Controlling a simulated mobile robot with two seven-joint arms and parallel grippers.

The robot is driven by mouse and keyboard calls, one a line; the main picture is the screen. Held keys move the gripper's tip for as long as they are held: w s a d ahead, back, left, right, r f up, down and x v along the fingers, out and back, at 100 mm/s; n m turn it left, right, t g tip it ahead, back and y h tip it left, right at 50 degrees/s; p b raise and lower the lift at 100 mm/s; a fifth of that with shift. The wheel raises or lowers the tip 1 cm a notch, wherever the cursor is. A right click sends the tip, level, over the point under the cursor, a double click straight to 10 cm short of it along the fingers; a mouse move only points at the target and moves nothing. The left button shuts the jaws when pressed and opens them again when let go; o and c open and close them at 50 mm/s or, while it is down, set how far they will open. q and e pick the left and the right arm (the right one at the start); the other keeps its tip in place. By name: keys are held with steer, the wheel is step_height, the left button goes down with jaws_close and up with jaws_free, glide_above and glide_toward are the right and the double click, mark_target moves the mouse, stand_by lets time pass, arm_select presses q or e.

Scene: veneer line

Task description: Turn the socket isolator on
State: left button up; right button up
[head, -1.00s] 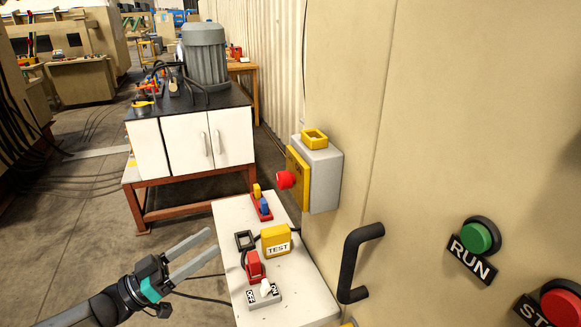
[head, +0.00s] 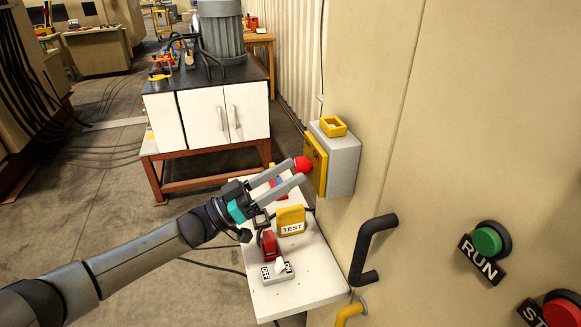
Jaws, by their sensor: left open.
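A grey box (head: 345,163) with a yellow front plate (head: 316,165) is on the beige panel; a red knob (head: 303,163) sticks out of the plate. My left gripper (head: 299,171) is open, its fingertips at the red knob in the picture; I cannot tell if they touch it. On the white shelf below, a grey switch base (head: 270,276) carries a white lever (head: 281,267) between OFF and ON labels. Which way the lever leans is hard to tell. No label names either one as the socket isolator. My right gripper is out of view.
The shelf (head: 318,283) also holds a yellow TEST block (head: 291,220) and a red plug-like part (head: 268,243). A black handle (head: 366,250), a green RUN button (head: 487,241) and a red button (head: 562,311) are on the panel. A motor (head: 221,30) stands behind.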

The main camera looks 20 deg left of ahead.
arm_select(q)
steer(key=shift+w+d+r, duration=0.25)
steer(key=shift+w+d, duration=0.15)
steer(key=shift+d, duration=0.05)
jaws_close()
stand_by(0.4)
